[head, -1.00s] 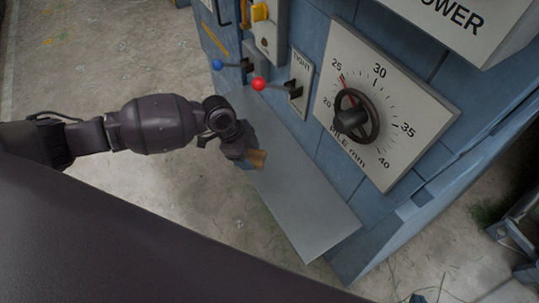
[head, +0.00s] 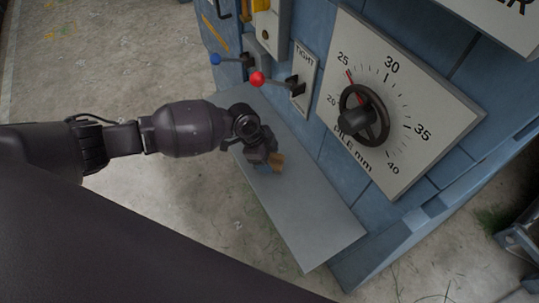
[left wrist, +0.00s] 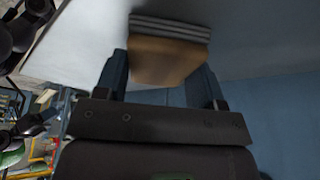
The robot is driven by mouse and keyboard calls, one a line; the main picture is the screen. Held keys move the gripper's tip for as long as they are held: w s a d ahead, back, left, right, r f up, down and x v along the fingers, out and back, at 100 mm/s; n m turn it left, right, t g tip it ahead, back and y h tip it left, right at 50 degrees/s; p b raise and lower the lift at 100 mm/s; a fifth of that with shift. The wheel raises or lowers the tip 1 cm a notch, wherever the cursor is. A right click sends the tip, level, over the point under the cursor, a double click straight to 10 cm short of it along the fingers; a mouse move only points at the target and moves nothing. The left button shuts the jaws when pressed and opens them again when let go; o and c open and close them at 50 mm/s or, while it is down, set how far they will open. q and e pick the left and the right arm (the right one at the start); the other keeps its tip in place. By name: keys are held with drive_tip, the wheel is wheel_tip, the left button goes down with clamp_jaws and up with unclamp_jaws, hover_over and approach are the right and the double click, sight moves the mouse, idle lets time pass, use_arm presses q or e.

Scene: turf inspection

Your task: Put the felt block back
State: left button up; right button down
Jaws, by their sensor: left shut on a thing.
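The felt block (head: 277,162) is a small tan block at the tip of my left gripper (head: 269,160). In the left wrist view the felt block (left wrist: 165,60) is tan with grey layers at its far end, and it sits between the two fingers of my left gripper (left wrist: 162,80). The gripper is shut on it. In the head view the block overlaps the grey metal shelf (head: 305,215) on the blue machine. I cannot tell whether it touches the shelf. My right gripper is not in view.
Above the shelf the blue machine carries a pile dial (head: 400,110) with a black handwheel (head: 363,114), a red-knobbed lever (head: 258,79) and a blue-knobbed lever (head: 216,59). The near part of the shelf is bare. Concrete floor (head: 90,60) lies to the left.

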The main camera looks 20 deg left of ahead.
use_arm(q)
drive_tip(key=o, duration=0.9)
drive_tip(key=shift+f, duration=0.1)
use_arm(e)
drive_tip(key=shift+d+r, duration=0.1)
